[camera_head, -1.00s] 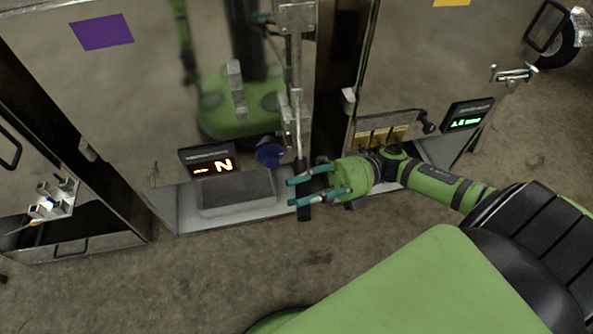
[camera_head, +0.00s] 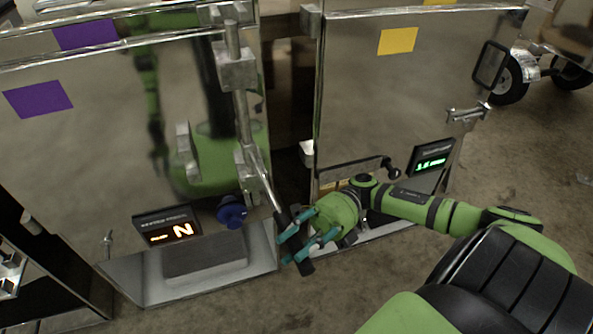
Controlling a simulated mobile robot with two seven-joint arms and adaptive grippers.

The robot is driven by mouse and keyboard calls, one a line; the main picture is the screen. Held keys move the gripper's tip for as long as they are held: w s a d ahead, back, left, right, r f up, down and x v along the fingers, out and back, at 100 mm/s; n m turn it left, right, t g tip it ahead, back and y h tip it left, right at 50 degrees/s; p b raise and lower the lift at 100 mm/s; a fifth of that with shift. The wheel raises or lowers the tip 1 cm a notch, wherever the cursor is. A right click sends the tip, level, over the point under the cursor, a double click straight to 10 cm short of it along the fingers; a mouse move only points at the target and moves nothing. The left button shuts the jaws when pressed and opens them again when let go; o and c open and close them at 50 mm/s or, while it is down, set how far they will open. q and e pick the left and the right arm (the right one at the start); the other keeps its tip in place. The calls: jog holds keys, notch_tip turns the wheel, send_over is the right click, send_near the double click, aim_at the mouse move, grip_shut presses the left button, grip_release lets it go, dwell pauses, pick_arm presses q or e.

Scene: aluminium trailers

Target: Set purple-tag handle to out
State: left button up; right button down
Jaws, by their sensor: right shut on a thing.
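The purple tag (camera_head: 38,98) is on the front of the left aluminium trailer (camera_head: 90,140). A metal handle (camera_head: 262,178) with a dark grip hangs from a vertical rod (camera_head: 240,105) at that trailer's right edge. It slants down and to the right. My right gripper (camera_head: 297,245) has its teal fingers shut around the dark grip near the lower end. My left gripper is not in view.
A lit display (camera_head: 168,227) and a blue round knob (camera_head: 231,212) are low on the purple-tag trailer. A trailer with a yellow tag (camera_head: 398,40) and a green-lit display (camera_head: 431,158) stands to the right. Bare floor (camera_head: 520,190) lies at right.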

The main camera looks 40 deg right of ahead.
jog(key=c, duration=0.8)
grip_release()
jog(key=shift+w+r, duration=0.1)
jog(key=shift+d, duration=0.15)
jog(key=v, duration=1.1)
jog(key=shift+d, duration=0.35)
